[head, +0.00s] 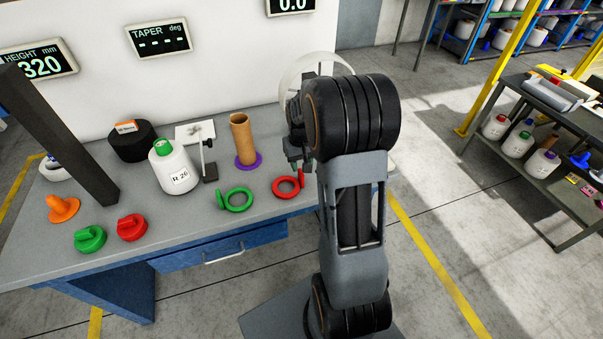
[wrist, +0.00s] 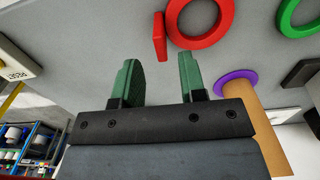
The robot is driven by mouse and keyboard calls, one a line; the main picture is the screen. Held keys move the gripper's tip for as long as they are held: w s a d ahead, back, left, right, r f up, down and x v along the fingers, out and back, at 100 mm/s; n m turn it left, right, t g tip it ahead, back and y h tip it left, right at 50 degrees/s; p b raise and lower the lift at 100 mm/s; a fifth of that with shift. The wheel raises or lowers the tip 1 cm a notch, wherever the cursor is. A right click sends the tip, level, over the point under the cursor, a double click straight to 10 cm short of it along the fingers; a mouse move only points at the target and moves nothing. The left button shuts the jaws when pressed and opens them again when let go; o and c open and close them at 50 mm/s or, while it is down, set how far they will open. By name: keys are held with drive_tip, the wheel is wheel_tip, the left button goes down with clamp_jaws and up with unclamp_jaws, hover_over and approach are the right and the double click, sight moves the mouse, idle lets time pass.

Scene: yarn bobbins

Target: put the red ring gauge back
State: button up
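The red ring gauge (head: 289,196) lies on the grey bench top near its front edge, with its flat tab at its right side. In the wrist view the red ring gauge (wrist: 196,43) is just beyond the fingertips, its tab left of the ring. My gripper (wrist: 161,72) is open, with two green fingers apart and nothing between them. The tab appears in line with the gap, but apart from the fingers. In the head view my gripper (head: 297,158) is over the bench behind the red ring, partly hidden by my arm.
A green ring gauge (head: 250,201) lies left of the red one. A brown tube (head: 241,140) stands in a purple ring (head: 258,161) behind them.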

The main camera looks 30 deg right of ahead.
wheel_tip(320, 180, up, 5)
drive_tip(key=shift+f, duration=0.2)
drive_tip(key=s+a+r+n+t, duration=0.1)
drive_tip(key=s+a+r+t, duration=0.1)
drive_tip(key=s+a+r, duration=0.2)
drive_tip(key=s+a+r+n+t, duration=0.1)
drive_tip(key=s+a+r+t, duration=0.1)
drive_tip(key=s+a, duration=0.7)
drive_tip(key=shift+s+a+r, duration=0.4)
drive_tip(key=shift+s+r, duration=0.5)
drive_tip(key=shift+s, duration=0.1)
drive_tip(key=shift+a, duration=0.1)
